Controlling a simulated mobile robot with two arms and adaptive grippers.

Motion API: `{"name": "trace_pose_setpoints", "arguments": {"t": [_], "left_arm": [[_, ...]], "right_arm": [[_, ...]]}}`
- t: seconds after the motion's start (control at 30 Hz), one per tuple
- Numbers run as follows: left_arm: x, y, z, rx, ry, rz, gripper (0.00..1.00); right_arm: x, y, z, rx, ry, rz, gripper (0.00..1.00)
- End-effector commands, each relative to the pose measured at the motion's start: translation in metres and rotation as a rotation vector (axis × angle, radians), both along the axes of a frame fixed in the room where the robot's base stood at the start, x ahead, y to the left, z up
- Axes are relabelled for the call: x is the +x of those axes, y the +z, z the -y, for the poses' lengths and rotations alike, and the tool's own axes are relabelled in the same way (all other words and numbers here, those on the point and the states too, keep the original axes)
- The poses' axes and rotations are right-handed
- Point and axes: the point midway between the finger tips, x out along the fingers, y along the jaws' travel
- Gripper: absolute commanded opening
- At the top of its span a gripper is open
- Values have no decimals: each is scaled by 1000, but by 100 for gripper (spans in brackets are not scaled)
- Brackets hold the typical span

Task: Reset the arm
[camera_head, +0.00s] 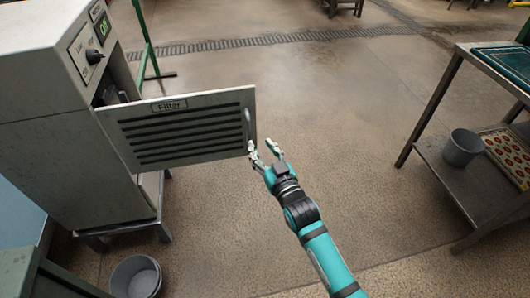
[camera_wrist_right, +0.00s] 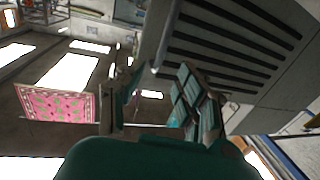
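My right gripper (camera_head: 264,152) is in the middle of the head view, its fingers apart with nothing between them. It is beside the free edge of the open filter door (camera_head: 185,128), close to the door's handle (camera_head: 249,123); I cannot tell whether a finger touches it. In the right wrist view the gripper's fingers (camera_wrist_right: 160,98) are spread, with the louvred door (camera_wrist_right: 235,45) just beyond them. The door is swung out from the grey machine (camera_head: 55,130). My left gripper is not in view.
A metal table (camera_head: 475,165) stands at the right, with a grey bucket (camera_head: 462,147) and a patterned rug (camera_head: 509,152) on its lower shelf. Another bucket (camera_head: 135,278) is on the floor at lower left. A pink rug (camera_wrist_right: 57,103) shows in the wrist view. The middle floor is clear.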

Motion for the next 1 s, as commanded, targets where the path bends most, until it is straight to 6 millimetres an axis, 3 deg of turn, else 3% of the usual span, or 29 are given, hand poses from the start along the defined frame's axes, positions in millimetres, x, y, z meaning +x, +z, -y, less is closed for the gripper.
{"name": "trace_pose_setpoints", "arguments": {"t": [0.2, 0.77, 0.87, 0.97, 1.0], "left_arm": [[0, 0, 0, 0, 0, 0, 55], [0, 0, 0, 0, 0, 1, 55], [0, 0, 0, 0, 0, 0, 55], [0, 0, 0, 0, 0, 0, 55], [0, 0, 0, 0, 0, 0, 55]], "right_arm": [[-15, 0, 6, -1, 0, 0, 36], [-16, -6, 8, -6, -3, -14, 36], [-22, -36, 17, -29, -17, -83, 36], [-37, -90, 33, -74, -42, -213, 36], [-47, -117, 42, -96, -54, -279, 36]]}}
